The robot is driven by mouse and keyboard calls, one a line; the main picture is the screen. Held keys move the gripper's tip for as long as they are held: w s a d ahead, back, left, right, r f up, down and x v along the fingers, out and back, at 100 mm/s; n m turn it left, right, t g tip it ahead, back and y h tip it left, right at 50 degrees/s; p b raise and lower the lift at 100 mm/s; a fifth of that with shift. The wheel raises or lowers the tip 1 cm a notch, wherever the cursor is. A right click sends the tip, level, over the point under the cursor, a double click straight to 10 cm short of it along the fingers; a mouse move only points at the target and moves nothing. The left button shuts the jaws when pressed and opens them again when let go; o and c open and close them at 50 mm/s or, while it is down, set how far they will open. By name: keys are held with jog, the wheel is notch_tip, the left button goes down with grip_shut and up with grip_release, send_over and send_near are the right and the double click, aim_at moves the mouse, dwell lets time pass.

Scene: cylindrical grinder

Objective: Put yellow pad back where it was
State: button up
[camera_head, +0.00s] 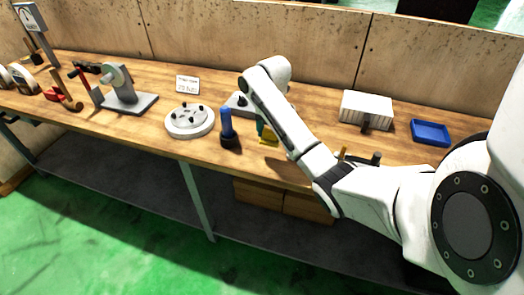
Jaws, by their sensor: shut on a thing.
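A small yellow piece, which I take for the yellow pad (268,139), shows low over the bench, just right of the blue-handled tool (227,124). A teal part, which looks like the tip of my gripper (262,127), is directly above the pad and shut on it. My arm covers most of the gripper and the pad's right side. I cannot tell whether the pad touches the bench top.
The wooden bench (150,127) holds a round grey plate with pegs (190,122), a grey fixture (238,104), a small sign (187,85) and a grey-based machine (124,98). A white ribbed block (366,107) and blue tray (430,132) stand right.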

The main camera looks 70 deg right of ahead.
aim_at(262, 150)
jog(key=w+f+b, duration=0.1)
jog(key=w+d+f+b, duration=0.1)
jog(key=f+b, duration=0.1)
jog(key=shift+w+f, duration=0.2)
jog(key=shift+f, duration=0.1)
jog(key=shift+w, duration=0.25)
jog(key=shift+w+d+f, duration=0.25)
jog(key=shift+w+f, duration=0.25)
jog(key=shift+f, duration=0.25)
jog(key=shift+f+p, duration=0.45)
jog(key=shift+f, duration=1.1)
jog(key=o, duration=1)
notch_tip(262, 150, up, 12)
jog(key=p, duration=0.3)
jog(key=shift+p, duration=0.3)
